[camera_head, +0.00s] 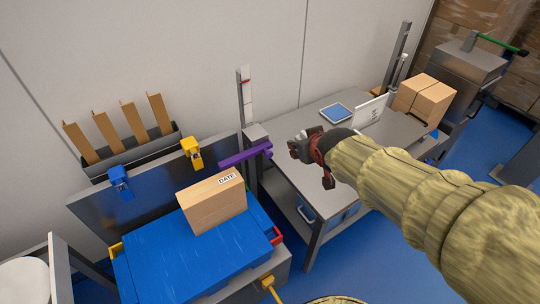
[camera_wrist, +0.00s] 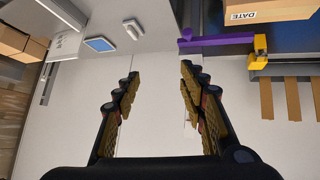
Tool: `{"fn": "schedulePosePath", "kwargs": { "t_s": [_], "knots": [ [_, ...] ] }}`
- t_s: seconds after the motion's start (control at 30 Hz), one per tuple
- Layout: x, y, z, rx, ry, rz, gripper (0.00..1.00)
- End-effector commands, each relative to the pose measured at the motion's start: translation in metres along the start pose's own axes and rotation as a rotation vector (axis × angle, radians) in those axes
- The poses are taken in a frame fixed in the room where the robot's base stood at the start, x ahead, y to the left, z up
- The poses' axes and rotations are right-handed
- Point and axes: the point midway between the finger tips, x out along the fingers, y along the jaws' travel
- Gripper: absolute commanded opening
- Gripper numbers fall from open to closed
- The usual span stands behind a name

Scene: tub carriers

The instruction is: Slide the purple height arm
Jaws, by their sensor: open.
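The purple height arm (camera_head: 245,155) sticks out sideways from a grey upright post (camera_head: 245,100) beside the blue tub station in the head view. In the wrist view the purple arm (camera_wrist: 215,42) lies beyond my fingers, toward the upper right, with a small purple knob at its left end. My gripper (camera_head: 312,160) is to the right of the purple arm in the head view, apart from it. In the wrist view my gripper (camera_wrist: 158,80) has its two fingers spread wide with nothing between them.
A cardboard box marked DATE (camera_head: 212,203) sits on a blue tub lid (camera_head: 160,255). A yellow clamp (camera_head: 191,152) and a blue clamp (camera_head: 120,181) sit on the grey back panel. A grey table (camera_head: 300,112) with a blue tablet (camera_head: 336,113) and boxes stands at right.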

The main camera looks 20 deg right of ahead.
Motion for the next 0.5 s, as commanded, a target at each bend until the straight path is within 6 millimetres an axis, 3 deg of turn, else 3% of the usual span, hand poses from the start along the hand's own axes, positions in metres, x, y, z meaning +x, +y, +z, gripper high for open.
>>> {"fn": "schedulePosePath", "kwargs": {
  "t_s": [0.27, 0.4, 0.5],
  "knots": [
    [0.127, 0.004, -0.023, -0.07, 0.217, -0.035, 0.42],
    [0.184, -0.007, -0.015, -0.091, 0.351, -0.096, 0.42],
    [0.215, -0.019, 0.0, -0.09, 0.45, -0.154, 0.42]
  ]
}}
